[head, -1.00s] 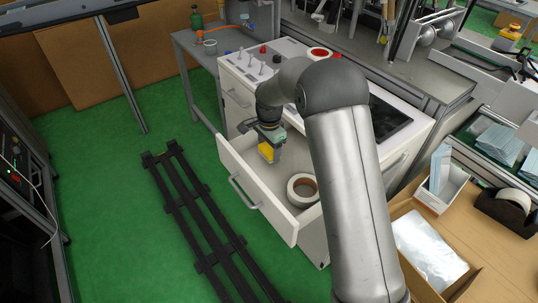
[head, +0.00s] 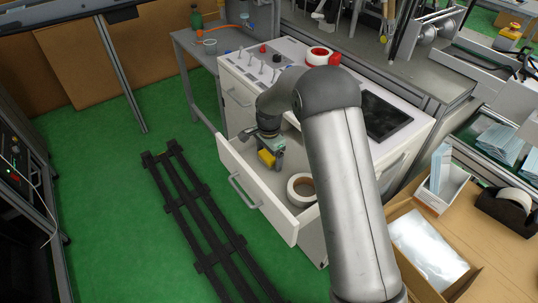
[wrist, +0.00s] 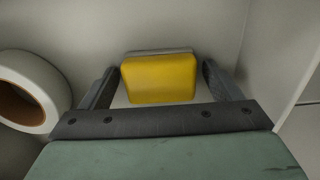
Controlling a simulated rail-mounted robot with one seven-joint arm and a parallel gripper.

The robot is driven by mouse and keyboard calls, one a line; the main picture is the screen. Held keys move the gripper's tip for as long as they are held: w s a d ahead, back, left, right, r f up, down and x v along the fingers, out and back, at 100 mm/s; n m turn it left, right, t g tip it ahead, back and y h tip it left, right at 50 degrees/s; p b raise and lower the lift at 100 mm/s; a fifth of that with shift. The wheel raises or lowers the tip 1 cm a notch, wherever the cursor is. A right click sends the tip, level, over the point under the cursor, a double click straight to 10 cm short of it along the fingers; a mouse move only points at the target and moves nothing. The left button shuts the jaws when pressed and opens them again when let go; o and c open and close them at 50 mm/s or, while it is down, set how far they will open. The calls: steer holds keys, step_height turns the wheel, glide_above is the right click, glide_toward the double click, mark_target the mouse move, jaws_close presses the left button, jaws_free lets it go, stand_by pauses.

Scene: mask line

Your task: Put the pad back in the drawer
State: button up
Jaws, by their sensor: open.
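The yellow pad (head: 266,158), with a pale grey layer along one edge, is inside the open drawer (head: 233,166), near its left end. It also shows in the wrist view (wrist: 159,78), between the fingers of my gripper (wrist: 158,85). A gap shows between the pad and each finger, so the jaws are open around it and not gripping. In the head view my gripper (head: 272,147) hangs low in the drawer, right over the pad, and partly hides it. The contact between the pad and the drawer bottom is hard to see.
A tape roll (head: 301,189) lies in the drawer to the right of the pad, beside my gripper in the wrist view (wrist: 31,91). The drawer walls stand close around. A red roll (head: 319,56) and several small switches sit on the cabinet top.

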mark_target(269, 154)
step_height(269, 154, up, 13)
steer(key=shift+f+p, duration=0.2)
steer(key=shift+p, duration=0.15)
steer(key=s+d+r+n, duration=0.35)
steer(key=s+d, duration=0.25)
steer(key=s, duration=0.2)
steer(key=s+d+r+n, duration=0.2)
steer(key=s+d+r, duration=0.2)
steer(key=s+d, duration=0.3)
steer(key=s+d+f+n, duration=0.1)
steer(key=s+d+n, duration=0.1)
steer(key=s, duration=0.8)
steer(key=s+d+f+n, duration=0.1)
steer(key=s+d+n, duration=0.1)
steer(key=s, duration=0.7)
steer(key=shift+s+d+f+n, duration=0.4)
steer(key=shift+n, duration=0.05)
